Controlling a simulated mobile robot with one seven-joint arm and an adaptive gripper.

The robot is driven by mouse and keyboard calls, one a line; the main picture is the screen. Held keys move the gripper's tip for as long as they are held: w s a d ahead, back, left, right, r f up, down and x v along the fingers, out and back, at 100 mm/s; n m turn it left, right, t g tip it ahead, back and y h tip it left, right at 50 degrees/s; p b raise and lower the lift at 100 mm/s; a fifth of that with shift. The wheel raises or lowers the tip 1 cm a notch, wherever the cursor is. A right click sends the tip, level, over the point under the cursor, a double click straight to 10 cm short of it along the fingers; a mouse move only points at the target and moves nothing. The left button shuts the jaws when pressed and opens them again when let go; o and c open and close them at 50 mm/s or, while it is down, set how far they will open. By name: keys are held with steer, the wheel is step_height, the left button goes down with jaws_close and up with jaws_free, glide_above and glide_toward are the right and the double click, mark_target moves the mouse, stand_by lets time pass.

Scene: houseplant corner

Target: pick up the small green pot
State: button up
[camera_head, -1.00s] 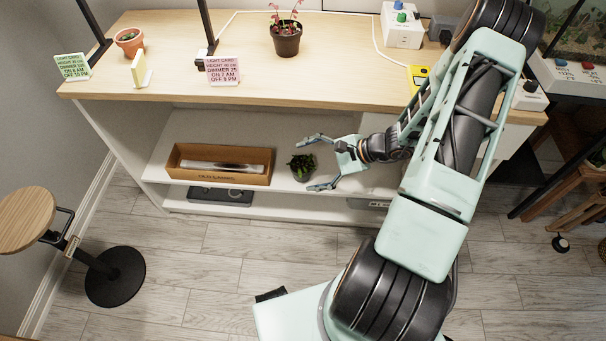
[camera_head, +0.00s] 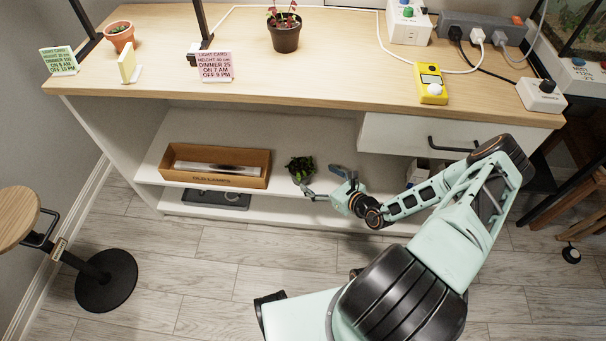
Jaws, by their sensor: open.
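A small dark pot with a leafy green plant (camera_head: 300,168) stands upright on the open shelf under the tabletop, right of a cardboard box. The leaves hide most of the pot, so its colour is hard to tell. My gripper (camera_head: 320,180) is just to the right of it, low over the shelf's front part, fingers apart and pointing left. One finger reaches to the front right of the pot and the other lies to its right. Nothing is seen between the fingers. Whether the nearer finger touches the pot cannot be told.
The cardboard box (camera_head: 215,167) holds a pale tube. A grey device (camera_head: 216,198) lies on the lower shelf. The drawer (camera_head: 430,138) is above right of my gripper. The tabletop (camera_head: 350,65) holds a red-leaved plant (camera_head: 285,31) and a yellow meter (camera_head: 432,84). A stool stands left.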

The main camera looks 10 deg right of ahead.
mark_target(300, 168)
steer(key=b+x, duration=0.1)
steer(key=x, duration=0.3)
steer(key=a+b+x, duration=0.1)
steer(key=x, duration=0.3)
steer(key=shift+b, duration=0.35)
steer(key=shift+w+a, duration=0.15)
steer(key=shift+w, duration=0.15)
steer(key=c, duration=1.3)
steer(key=shift+c, duration=0.3)
steer(key=shift+r, duration=0.15)
